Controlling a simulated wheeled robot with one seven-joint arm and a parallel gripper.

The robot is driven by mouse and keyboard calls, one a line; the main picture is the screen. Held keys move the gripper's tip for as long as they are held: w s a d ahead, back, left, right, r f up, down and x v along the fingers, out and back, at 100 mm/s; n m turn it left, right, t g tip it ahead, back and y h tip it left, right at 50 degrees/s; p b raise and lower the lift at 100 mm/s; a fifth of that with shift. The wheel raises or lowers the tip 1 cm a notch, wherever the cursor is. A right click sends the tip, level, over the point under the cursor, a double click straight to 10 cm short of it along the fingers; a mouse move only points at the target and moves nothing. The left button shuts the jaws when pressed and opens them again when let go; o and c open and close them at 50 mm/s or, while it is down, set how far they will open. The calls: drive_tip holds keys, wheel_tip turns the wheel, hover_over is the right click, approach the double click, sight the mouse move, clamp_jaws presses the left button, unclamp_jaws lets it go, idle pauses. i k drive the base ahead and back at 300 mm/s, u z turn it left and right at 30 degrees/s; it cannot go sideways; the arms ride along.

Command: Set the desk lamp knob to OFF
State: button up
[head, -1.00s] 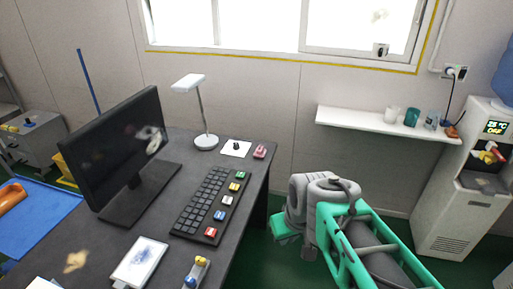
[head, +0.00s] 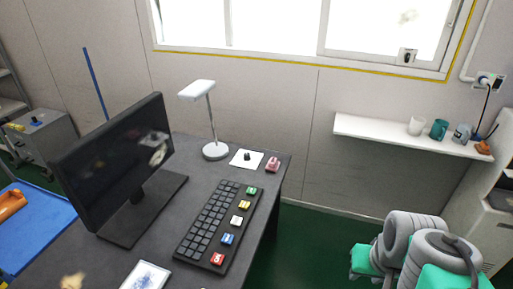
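The desk lamp has a white flat head (head: 197,90) on a thin stem, and its round base (head: 215,151) stands at the back of the dark desk (head: 190,146). Right of the base lies a white plate (head: 238,162) with a small black knob (head: 247,156) on it. The knob's pointer and any markings are too small to read. My arm's grey joints and green links show at the lower right, apart from the desk and the knob. My gripper's fingers do not show.
A black monitor (head: 115,165), a keyboard with coloured keys (head: 212,222) and a small pink object (head: 272,165) are on the desk. A wall shelf (head: 385,134) with cups is at the right. Open green floor (head: 308,232) lies right of the desk.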

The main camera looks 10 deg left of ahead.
sight(247, 156)
drive_tip(key=i, duration=2.55)
drive_tip(key=u, duration=4.35)
